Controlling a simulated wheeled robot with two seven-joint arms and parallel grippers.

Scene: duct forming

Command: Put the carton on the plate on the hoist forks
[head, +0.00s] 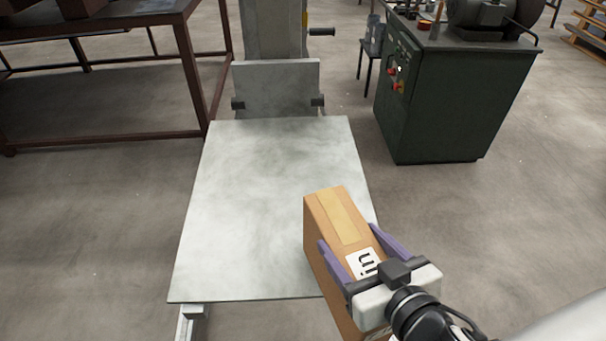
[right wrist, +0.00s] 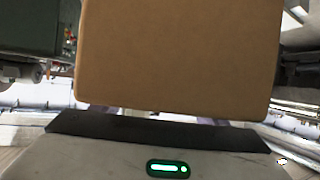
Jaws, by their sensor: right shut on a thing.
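A brown carton (head: 318,220) with a tape strip and a white label is in the head view, at the lower right of the plate. My right gripper (head: 365,250) is shut on it, with purple fingers on both sides. The carton (right wrist: 180,55) fills the upper middle of the right wrist view. The flat grey plate (head: 250,200) lies on the hoist forks (head: 190,322); a fork end shows below its front edge. The carton overlaps the plate's right front corner in the picture; I cannot tell whether it touches. The carton's underside is hidden. My left gripper is not in view.
The hoist's mast (head: 272,30) and upright back panel (head: 277,88) stand behind the plate. A green machine cabinet (head: 440,100) stands at the back right, and a brown steel table (head: 190,70) at the back left. The plate is bare apart from the carton's corner.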

